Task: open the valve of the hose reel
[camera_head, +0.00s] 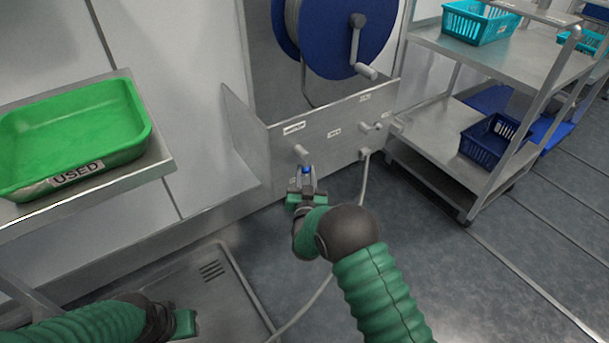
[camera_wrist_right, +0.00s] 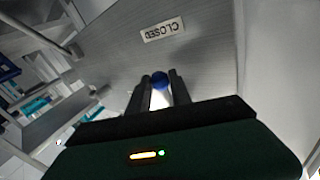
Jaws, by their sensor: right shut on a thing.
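The hose reel (camera_head: 370,35) has a blue drum with a grey crank and hangs above a grey metal panel (camera_head: 340,125). My right gripper (camera_head: 306,174) is at the panel's lower left, shut on the valve's blue handle (camera_head: 306,168). In the right wrist view the blue handle end (camera_wrist_right: 159,79) sits between the two dark fingers (camera_wrist_right: 160,88). A label reading CLOSED (camera_wrist_right: 162,29) shows upside down beyond it. The rest of the valve is mostly hidden by the gripper. My left gripper (camera_head: 185,323) is low at the left, far from the panel; its fingers cannot be made out.
A green tray marked USED (camera_head: 125,150) stands on a metal table at left. A metal shelf cart (camera_head: 480,65) with blue and teal baskets stands at right. A pale hose (camera_head: 364,185) runs from the panel to the floor. A shallow floor tray (camera_head: 215,295) lies lower left.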

